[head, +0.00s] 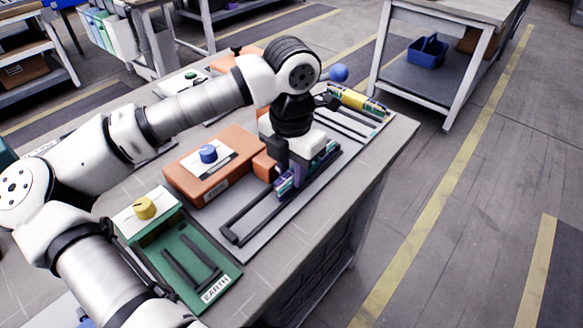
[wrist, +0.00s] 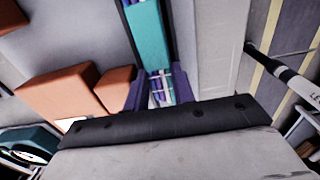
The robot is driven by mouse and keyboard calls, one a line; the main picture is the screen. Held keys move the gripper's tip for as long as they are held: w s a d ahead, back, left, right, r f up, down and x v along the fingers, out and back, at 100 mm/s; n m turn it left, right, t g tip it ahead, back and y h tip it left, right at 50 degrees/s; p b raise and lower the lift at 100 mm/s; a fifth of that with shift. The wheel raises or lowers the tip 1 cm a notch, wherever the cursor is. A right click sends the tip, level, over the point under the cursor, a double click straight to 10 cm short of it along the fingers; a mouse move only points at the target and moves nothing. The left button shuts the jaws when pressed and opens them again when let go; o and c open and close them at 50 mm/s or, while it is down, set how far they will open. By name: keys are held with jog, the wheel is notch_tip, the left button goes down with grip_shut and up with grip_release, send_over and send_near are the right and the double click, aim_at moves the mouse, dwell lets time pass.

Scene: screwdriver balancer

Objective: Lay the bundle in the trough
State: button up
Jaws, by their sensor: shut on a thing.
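My gripper (head: 299,176) points down over the grey board at the middle of the bench. It is shut on the bundle (head: 284,184) of thin purple, blue and teal rods, partly hidden by the gripper in the head view. In the wrist view the bundle (wrist: 148,38) shows a teal wrap and runs away between the two dark fingers (wrist: 161,92). The trough (head: 240,222) is a pair of long black rails on the grey board, directly under and around the bundle. I cannot tell whether the bundle touches the trough floor.
An orange box (head: 210,176) with a blue knob (head: 208,154) stands close left of the gripper. A green stand marked EARTH (head: 205,262) with a yellow knob (head: 144,208) is nearer. A yellow-wrapped bundle (head: 352,98) lies at the far end. The bench edge is to the right.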

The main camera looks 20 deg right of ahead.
jog(key=o, duration=1)
jog(key=shift+r, duration=0.1)
jog(key=shift+w, duration=0.1)
jog(key=shift+r, duration=0.2)
jog(key=r, duration=1.3)
jog(key=shift+s+d+r, duration=0.1)
jog(key=shift+s+r, duration=0.05)
jog(key=shift+s, duration=0.1)
